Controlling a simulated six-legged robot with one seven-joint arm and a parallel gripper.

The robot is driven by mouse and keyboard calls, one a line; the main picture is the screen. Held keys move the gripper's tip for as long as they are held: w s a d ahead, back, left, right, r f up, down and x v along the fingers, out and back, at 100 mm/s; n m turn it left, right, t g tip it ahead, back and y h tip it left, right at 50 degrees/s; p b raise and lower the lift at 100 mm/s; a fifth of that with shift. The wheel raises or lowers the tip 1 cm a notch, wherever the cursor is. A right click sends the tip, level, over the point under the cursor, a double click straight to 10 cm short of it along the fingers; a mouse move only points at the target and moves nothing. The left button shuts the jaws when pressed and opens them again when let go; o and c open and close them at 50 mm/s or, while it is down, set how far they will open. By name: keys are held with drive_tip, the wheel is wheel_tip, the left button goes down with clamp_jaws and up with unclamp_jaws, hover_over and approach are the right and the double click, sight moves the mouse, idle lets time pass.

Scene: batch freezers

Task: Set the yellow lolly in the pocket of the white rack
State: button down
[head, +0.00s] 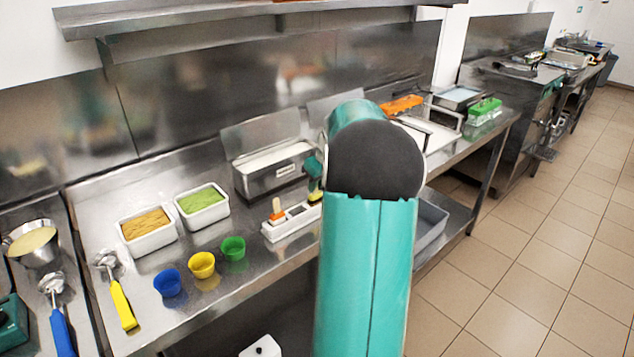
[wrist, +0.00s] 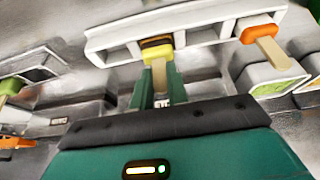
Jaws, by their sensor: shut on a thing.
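The white rack (head: 290,229) stands on the steel counter, left of my arm in the head view. An orange lolly (head: 277,208) stands in its left part, stick up. In the wrist view the rack (wrist: 112,38) lies across the top, with the orange lolly (wrist: 257,34) at its right. The yellow lolly (wrist: 158,52), with a dark brown band, is at the rack, its pale stick between the fingers of my gripper (wrist: 158,72), which is shut on it. In the head view the yellow lolly (head: 316,197) shows at the rack's right end. I cannot tell how deep it sits.
A steel bin (head: 272,170) stands close behind the rack. Two white tubs, one orange-brown (head: 146,230) and one green (head: 202,206), stand to the left. Blue (head: 168,284), yellow (head: 202,265) and green (head: 232,249) cups stand along the counter's front. My arm hides the counter's middle.

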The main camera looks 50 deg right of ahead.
drive_tip(key=c, duration=1.3)
unclamp_jaws()
drive_tip(key=v, duration=1.4)
